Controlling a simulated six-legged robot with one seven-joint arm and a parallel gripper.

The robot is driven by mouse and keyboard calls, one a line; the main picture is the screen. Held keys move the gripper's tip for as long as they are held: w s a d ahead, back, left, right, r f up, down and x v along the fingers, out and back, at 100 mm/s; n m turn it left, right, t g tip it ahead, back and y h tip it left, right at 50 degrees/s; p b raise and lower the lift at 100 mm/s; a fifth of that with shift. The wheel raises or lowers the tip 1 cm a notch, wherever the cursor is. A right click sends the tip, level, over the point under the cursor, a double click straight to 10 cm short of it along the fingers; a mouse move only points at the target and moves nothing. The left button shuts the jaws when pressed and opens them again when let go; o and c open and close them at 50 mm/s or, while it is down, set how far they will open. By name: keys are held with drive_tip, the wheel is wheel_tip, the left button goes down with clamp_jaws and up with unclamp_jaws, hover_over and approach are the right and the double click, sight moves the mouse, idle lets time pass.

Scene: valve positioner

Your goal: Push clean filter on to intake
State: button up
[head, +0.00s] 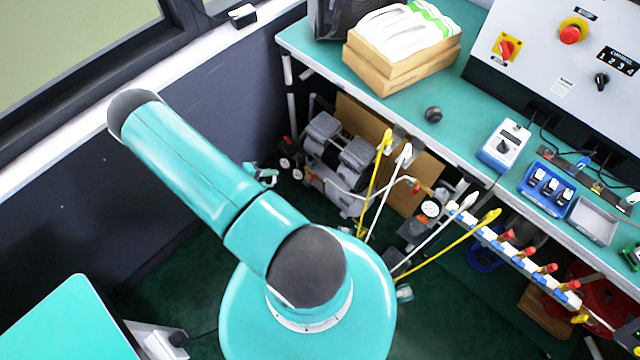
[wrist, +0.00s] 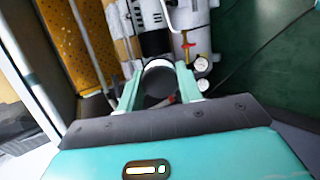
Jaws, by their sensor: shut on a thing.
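In the wrist view my gripper (wrist: 160,74) has its two teal fingers closed on the sides of a round filter (wrist: 158,86), which has a dark face and a pale rim. The compressor (wrist: 165,22) lies just beyond the fingertips. I cannot tell whether the filter touches it, and the intake is not distinguishable. In the head view the compressor (head: 338,150) stands on the floor under the bench. My gripper (head: 264,176) shows partly at the compressor's left, behind my arm. The filter cannot be made out there.
A dark round part (head: 433,114) lies on the teal bench (head: 400,105), near stacked boxes (head: 400,60). Yellow and white levers (head: 375,180) rise right of the compressor. A perforated brown panel (wrist: 68,40) and grey pipe stand left in the wrist view.

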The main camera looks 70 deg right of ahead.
drive_tip(key=s+d+f+g+h, duration=0.2)
drive_tip(key=s+d+f+h, duration=0.3)
drive_tip(key=s, duration=0.5)
drive_tip(key=n+t+h, duration=0.2)
drive_tip(key=n+h, duration=0.2)
approach(346, 166)
drive_tip(key=shift+x, duration=2.3)
drive_tip(key=shift+x, duration=0.8)
drive_tip(key=o, duration=1.1)
drive_tip(key=shift+c, duration=0.2)
drive_tip(key=v, duration=1.3)
drive_tip(key=shift+w+a+r, duration=0.2)
drive_tip(key=shift+a+r, duration=0.05)
drive_tip(key=shift+a, duration=0.1)
